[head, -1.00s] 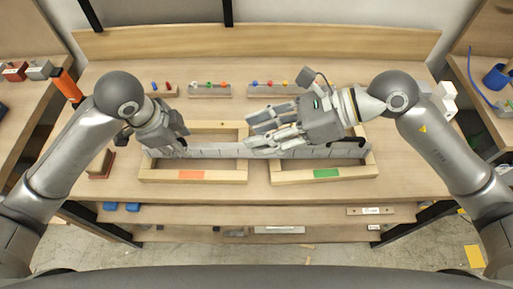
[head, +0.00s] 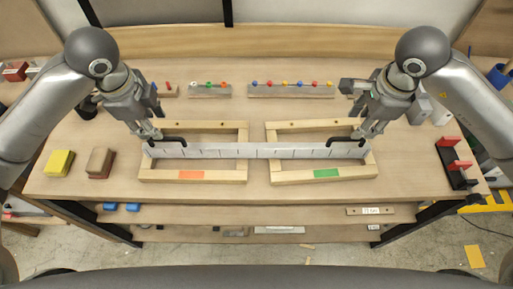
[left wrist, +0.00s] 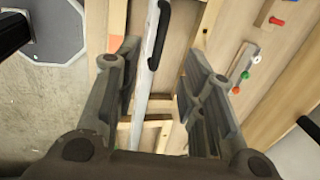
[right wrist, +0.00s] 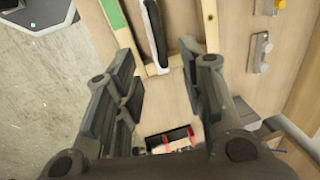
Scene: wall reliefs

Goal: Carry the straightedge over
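The straightedge (head: 256,151) is a long, pale grey bar with dark marks and a black handle near each end. It lies across two wooden frames, the left one (head: 215,176) with an orange label and the right one (head: 292,176) with a green label. My left gripper (head: 150,132) is open at the left black handle (head: 168,139); in the left wrist view the bar (left wrist: 146,70) shows between the spread fingers (left wrist: 157,68). My right gripper (head: 364,132) is open near the right handle (head: 341,139); in the right wrist view that handle (right wrist: 153,28) lies beyond the spread fingers (right wrist: 158,62).
Racks with coloured pegs (head: 290,90) stand behind the frames. A yellow block (head: 59,163) and a brown block (head: 101,163) sit at the left. A black-and-red holder (head: 455,163) stands at the right. The table front between them is clear.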

